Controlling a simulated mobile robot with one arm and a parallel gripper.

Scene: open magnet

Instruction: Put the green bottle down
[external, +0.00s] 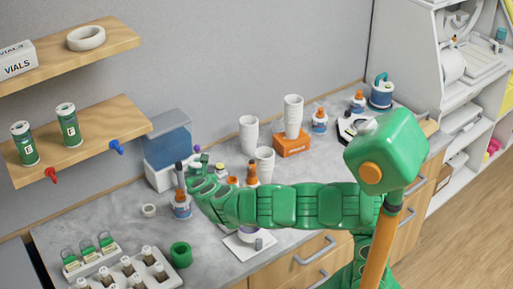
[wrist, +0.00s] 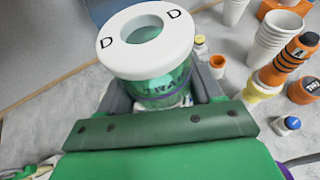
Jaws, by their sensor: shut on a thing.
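The green bottle (wrist: 168,84) has a wide white ring-shaped lid (wrist: 124,60) marked with the letter D. In the wrist view it sits between the two dark fingers of my gripper (wrist: 163,94), which is shut on it. Its lower part is hidden by the fingers and the green gripper body. In the external view my gripper (external: 196,180) is over the left-middle part of the grey counter (external: 115,215). The held bottle is hard to make out there. I cannot tell whether its base touches the counter.
White cup stacks (external: 249,134) and orange-capped bottles (wrist: 301,47) stand close by on the right. A blue-and-white container (external: 167,145) stands behind. A vial rack (external: 130,275) and a green ring (external: 181,254) are at the front left.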

